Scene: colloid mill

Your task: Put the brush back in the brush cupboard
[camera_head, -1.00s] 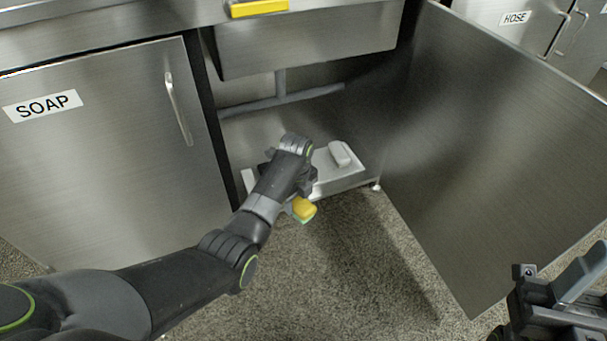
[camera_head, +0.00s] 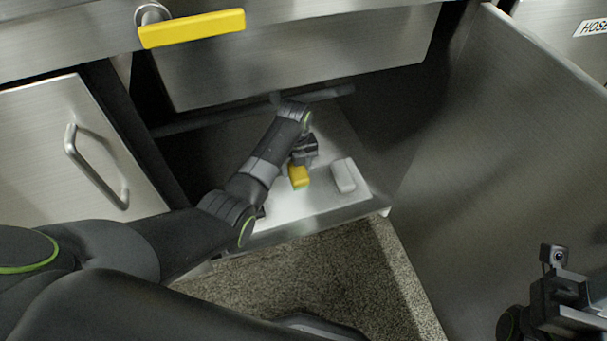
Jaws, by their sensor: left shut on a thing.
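My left gripper (camera_head: 302,160) is inside the open cupboard under the sink, shut on a small yellow block with a green edge, which I take for the brush (camera_head: 298,177). The brush is over the cupboard's pale floor panel (camera_head: 290,203), left of a light grey block (camera_head: 343,175) lying there. I cannot tell whether the brush touches the panel. The open cupboard door (camera_head: 490,150) stands out on the right. My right gripper (camera_head: 572,300) is at the lower right, in front of that door, partly cut off; its jaws do not show clearly.
A yellow bar handle (camera_head: 192,28) sticks out above the cupboard. A pipe (camera_head: 230,118) crosses the inside behind my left arm. A closed steel door with a handle (camera_head: 95,165) is on the left.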

